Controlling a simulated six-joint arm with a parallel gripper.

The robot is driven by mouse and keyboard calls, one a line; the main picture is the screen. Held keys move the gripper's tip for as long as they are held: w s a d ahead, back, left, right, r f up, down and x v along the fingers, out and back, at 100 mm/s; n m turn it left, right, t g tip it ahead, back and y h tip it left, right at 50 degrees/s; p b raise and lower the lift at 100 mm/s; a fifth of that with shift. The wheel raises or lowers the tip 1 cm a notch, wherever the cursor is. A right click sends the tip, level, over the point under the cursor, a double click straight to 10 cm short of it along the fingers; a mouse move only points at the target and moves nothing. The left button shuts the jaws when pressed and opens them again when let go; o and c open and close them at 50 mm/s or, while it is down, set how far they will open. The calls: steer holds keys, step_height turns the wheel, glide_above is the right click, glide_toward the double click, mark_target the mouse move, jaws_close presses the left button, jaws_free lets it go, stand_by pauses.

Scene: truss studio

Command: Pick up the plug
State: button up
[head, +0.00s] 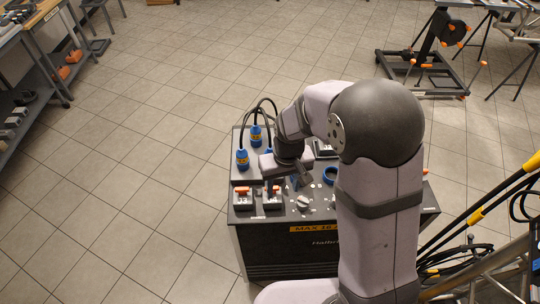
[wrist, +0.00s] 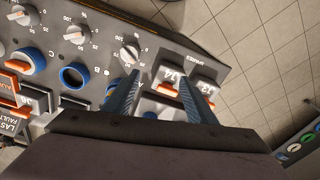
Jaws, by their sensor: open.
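Two blue plugs with yellow bands and black cables stand upright at the left of the grey control box, a nearer plug (head: 242,159) and a farther plug (head: 256,136). I cannot tell which one is meant. My gripper (head: 296,183) is over the box's top panel, to the right of both plugs and apart from them. In the wrist view my gripper (wrist: 160,76) shows two blue fingers spread apart above the panel, with switches beyond and between them. It holds nothing that I can see. No plug is recognisable in the wrist view.
The control box (head: 285,241) carries orange-handled switches (head: 243,191), white knobs (wrist: 130,52) and blue ring sockets (wrist: 74,76). My arm hides its right part. Cables and yellow-black poles (head: 500,190) are at the right. A workbench (head: 30,30) stands far left. Open tiled floor lies between.

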mark_target(272, 148)
steer(key=shift+w+a+r+t+y+p, duration=0.15)
steer(key=shift+w+a+r+t, duration=0.4)
steer(key=shift+w, duration=1.45)
steer(key=shift+w+a+r+t+y+p, duration=0.15)
steer(key=shift+w+a+r+t, duration=0.4)
steer(key=shift+w, duration=1.5)
steer(key=shift+w+a+r+t+y+p, duration=0.2)
steer(key=shift+w+r+t, duration=0.45)
steer(key=shift+w, duration=1.35)
steer(key=shift+w+f+p, duration=0.1)
steer(key=shift+f+p, duration=0.25)
steer(key=shift+f, duration=0.2)
steer(key=shift+d+p+x, duration=0.2)
steer(key=shift+p+x, duration=0.5)
steer(key=shift+x, duration=1.3)
steer(key=c, duration=1.2)
